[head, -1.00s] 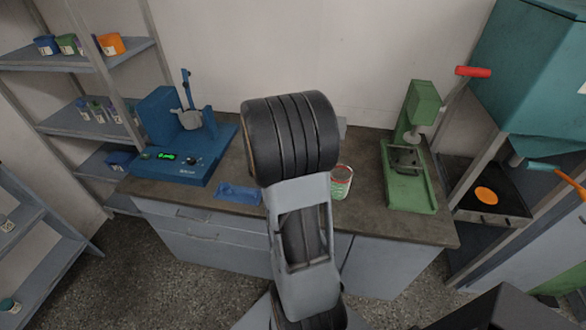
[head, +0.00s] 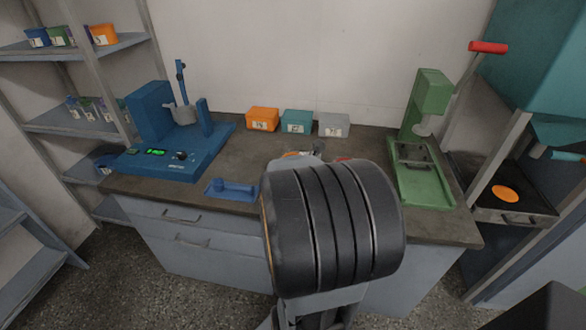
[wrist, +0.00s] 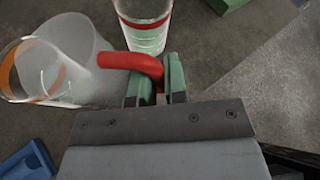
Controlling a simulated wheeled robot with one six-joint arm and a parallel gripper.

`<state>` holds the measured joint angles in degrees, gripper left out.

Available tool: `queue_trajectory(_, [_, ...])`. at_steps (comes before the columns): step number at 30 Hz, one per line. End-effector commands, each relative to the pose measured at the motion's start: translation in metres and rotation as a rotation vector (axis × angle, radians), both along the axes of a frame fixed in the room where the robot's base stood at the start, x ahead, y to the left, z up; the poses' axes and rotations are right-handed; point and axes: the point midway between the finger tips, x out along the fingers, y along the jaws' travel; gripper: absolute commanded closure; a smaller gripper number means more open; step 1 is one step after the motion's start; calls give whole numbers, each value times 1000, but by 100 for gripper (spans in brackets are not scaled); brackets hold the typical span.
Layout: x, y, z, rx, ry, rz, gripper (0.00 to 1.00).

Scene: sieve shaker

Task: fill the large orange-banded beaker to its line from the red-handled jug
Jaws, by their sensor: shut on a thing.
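In the wrist view my gripper (wrist: 155,88) is shut on the red handle (wrist: 135,62) of a jug. The jug's frosted, see-through body (wrist: 88,72) lies left of the fingers and looks tilted. It overlaps the orange-banded beaker (wrist: 12,72), a clear vessel at the far left. I cannot tell whether they touch, whether liquid is flowing or how full the beaker is. In the head view my arm hides the gripper and most of these vessels.
A red-banded beaker (wrist: 147,35) stands just beyond the fingers. On the bench are a blue machine (head: 165,140), a blue tray (head: 220,190), a green device (head: 425,165) and orange (head: 262,119), teal (head: 297,121) and grey (head: 334,125) boxes.

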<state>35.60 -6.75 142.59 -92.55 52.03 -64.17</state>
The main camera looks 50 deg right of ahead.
Motion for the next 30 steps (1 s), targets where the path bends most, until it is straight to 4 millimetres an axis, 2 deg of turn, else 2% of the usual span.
queue_trajectory(1, [-2,0,-13,-4,-17,-1,100])
queue_trajectory(3, [-4,1,-19,-10,-40,-2,100])
queue_trajectory(12, [-12,2,-39,-31,-146,-1,100])
queue_trajectory(30, [-17,3,-49,-47,-227,0,100])
